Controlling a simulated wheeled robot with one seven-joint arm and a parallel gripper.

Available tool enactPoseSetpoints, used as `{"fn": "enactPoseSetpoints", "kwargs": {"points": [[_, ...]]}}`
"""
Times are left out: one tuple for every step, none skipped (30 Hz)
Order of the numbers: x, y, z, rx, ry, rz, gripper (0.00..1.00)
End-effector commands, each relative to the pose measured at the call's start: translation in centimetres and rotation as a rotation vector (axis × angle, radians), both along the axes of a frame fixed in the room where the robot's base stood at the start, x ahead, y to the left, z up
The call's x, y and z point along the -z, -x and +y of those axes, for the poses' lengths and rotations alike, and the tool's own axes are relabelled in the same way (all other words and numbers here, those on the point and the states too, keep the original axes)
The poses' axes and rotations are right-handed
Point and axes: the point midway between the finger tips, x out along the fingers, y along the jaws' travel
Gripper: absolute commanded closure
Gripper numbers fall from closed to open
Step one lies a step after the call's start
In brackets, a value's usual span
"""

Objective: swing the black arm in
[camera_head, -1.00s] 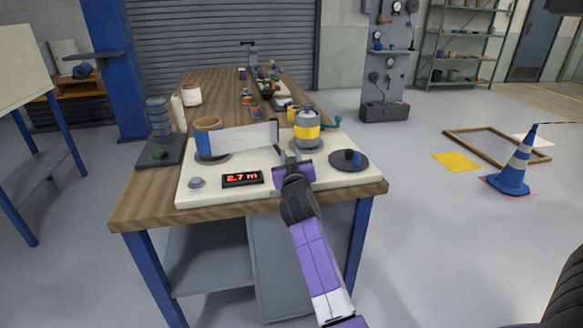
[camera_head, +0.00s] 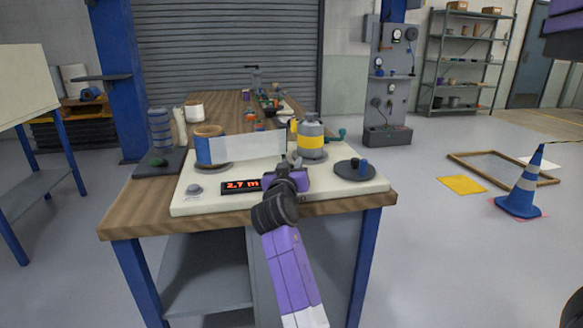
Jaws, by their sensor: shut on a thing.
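My gripper (camera_head: 290,164) is low over the front middle of the white board (camera_head: 215,205), just right of the display. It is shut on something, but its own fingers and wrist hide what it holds. A pale film strip (camera_head: 255,147) runs from the orange and blue roll (camera_head: 208,150) on the left to just behind my fingertips. A grey can-shaped roller with a yellow band (camera_head: 311,138) stands behind and right of my gripper. A dark disc (camera_head: 345,173) with a dark post and a blue pin lies to the right. I cannot make out the black arm clearly.
The red-lit display (camera_head: 241,186) reads 2.7 m. A grey button (camera_head: 194,189) is at the board's left front. A dark stand with a blue-grey stack (camera_head: 160,130) is at the left. The wooden bench (camera_head: 135,222) runs back with small objects; a blue cone (camera_head: 522,185) stands on the floor.

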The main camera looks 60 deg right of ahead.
Motion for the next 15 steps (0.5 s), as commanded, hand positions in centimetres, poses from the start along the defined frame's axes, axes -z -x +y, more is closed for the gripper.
{"fn": "enactPoseSetpoints", "kwargs": {"points": [[0.04,0.00,0.16,-0.001,0.001,0.002,1.00],[0.04,0.00,0.16,-0.001,0.001,0.002,0.71],[0.05,-0.01,0.16,-0.001,0.001,0.002,0.63],[0.05,0.00,0.15,-0.001,0.001,0.002,0.57],[0.06,0.00,0.14,-0.001,0.001,0.002,0.52],[0.06,0.00,0.12,-0.001,0.001,0.002,0.52],[0.06,0.01,0.10,-0.001,0.001,0.002,0.52],[0.06,0.01,0.09,-0.001,0.001,0.002,0.52],[0.06,0.02,0.07,-0.001,0.001,0.002,0.52],[0.06,0.02,0.07,-0.001,0.001,0.002,0.52],[0.06,0.02,0.06,-0.001,0.001,0.002,0.52],[0.06,0.02,0.05,-0.001,0.000,0.001,0.52],[0.06,0.02,0.06,-0.001,0.000,0.001,0.52],[0.06,0.03,0.08,-0.001,0.000,0.001,0.52],[0.06,0.07,0.22,-0.001,0.001,0.002,0.52]]}}
